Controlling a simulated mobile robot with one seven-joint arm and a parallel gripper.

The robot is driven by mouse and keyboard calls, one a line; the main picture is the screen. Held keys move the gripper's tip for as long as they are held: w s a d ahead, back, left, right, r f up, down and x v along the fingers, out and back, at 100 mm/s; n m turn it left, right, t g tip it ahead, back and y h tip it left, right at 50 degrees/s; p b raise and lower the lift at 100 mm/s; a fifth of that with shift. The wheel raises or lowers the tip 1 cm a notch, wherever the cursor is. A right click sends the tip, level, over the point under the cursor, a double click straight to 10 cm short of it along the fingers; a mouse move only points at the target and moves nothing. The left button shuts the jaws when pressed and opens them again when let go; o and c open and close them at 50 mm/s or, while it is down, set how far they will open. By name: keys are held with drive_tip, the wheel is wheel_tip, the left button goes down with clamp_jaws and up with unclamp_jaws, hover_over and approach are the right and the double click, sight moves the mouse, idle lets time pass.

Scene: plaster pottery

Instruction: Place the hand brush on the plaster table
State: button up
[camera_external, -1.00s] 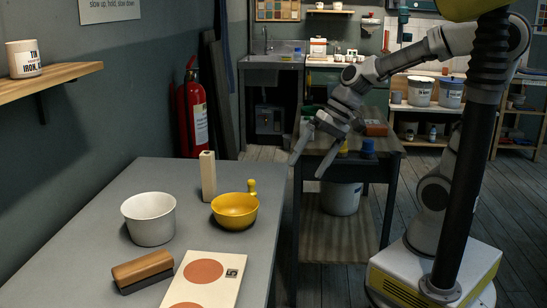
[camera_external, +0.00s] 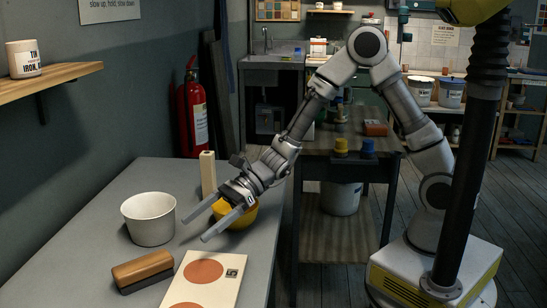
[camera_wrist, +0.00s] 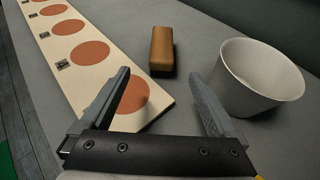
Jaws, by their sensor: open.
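The hand brush (camera_external: 143,270), a wooden block with a dark lower part, lies on the grey table (camera_external: 150,178) near its left front, beside the sample board. In the wrist view the brush (camera_wrist: 162,50) is ahead of my fingertips, roughly between their lines. My gripper (camera_external: 193,230) is open and empty, over the table to the upper right of the brush and apart from it. The open fingers also show in the wrist view (camera_wrist: 158,75). I cannot tell which table is the plaster table.
A white bucket (camera_external: 148,220) stands close beyond the brush. A cream board with red discs (camera_external: 212,285) lies to its right. A yellow bowl (camera_external: 240,217) is partly behind my gripper, and a pale upright block (camera_external: 208,173) stands behind. A dark trolley (camera_external: 340,170) holds several items.

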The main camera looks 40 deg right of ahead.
sight(164, 255)
drive_tip(key=b+x, duration=0.2)
drive_tip(key=x, duration=0.9)
drive_tip(key=shift+a+f, duration=0.25)
drive_tip(key=shift+b+x, duration=0.4)
drive_tip(key=shift+x, duration=2.3)
drive_tip(key=shift+w+d+f, duration=0.1)
drive_tip(key=shift+w, duration=0.1)
drive_tip(key=shift+c, duration=0.3)
clamp_jaws()
